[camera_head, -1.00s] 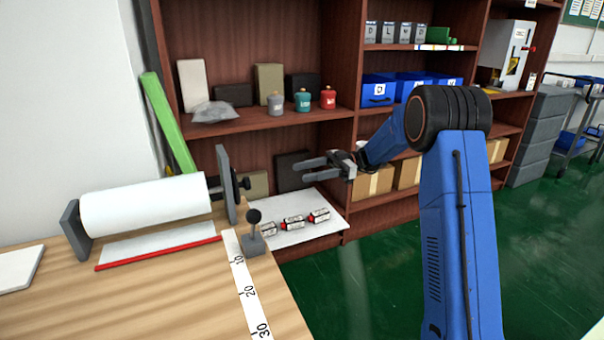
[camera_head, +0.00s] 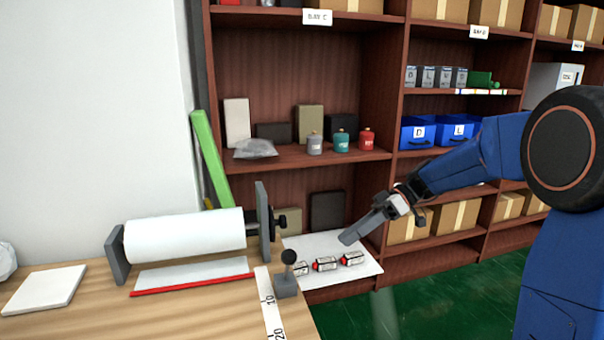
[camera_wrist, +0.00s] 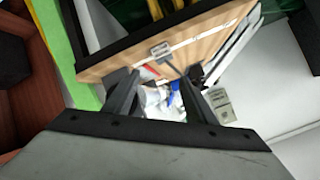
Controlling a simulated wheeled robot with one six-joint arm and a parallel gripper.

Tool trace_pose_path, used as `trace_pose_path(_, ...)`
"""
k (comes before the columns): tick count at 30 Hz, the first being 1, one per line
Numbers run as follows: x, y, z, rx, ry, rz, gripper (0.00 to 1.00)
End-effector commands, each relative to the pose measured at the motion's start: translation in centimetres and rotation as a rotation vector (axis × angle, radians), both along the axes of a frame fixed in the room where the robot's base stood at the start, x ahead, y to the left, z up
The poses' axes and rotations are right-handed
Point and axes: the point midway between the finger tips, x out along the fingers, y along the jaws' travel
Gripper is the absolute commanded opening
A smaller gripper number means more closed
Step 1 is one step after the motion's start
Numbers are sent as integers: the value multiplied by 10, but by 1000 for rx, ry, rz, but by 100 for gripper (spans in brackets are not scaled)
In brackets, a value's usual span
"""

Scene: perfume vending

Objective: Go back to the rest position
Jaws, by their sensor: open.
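My gripper (camera_head: 362,230) is on the blue arm, in front of the shelf and above the white board at the table's end. In the wrist view my gripper (camera_wrist: 160,90) has its two fingers spread apart with nothing held between them.
The wooden table (camera_head: 215,300) holds a white roll on a stand (camera_head: 185,234) and a small grey post (camera_head: 287,285). The brown shelf (camera_head: 285,157) carries grey, teal and red bottles. Blue bins (camera_head: 418,132) stand right. Green floor is clear at right.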

Motion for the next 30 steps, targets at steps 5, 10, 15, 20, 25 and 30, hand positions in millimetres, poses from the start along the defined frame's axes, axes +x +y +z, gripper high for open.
trace_pose_path(5,-47,-9,0,-179,67,-95,51)
trace_pose_path(10,-88,-23,-5,-340,118,-209,51)
trace_pose_path(15,-127,-39,-11,-483,151,-344,51)
trace_pose_path(20,-160,-57,-19,-598,165,-488,51)
trace_pose_path(25,-193,-78,-28,-698,164,-655,51)
trace_pose_path(30,-222,-100,-38,-769,148,-832,51)
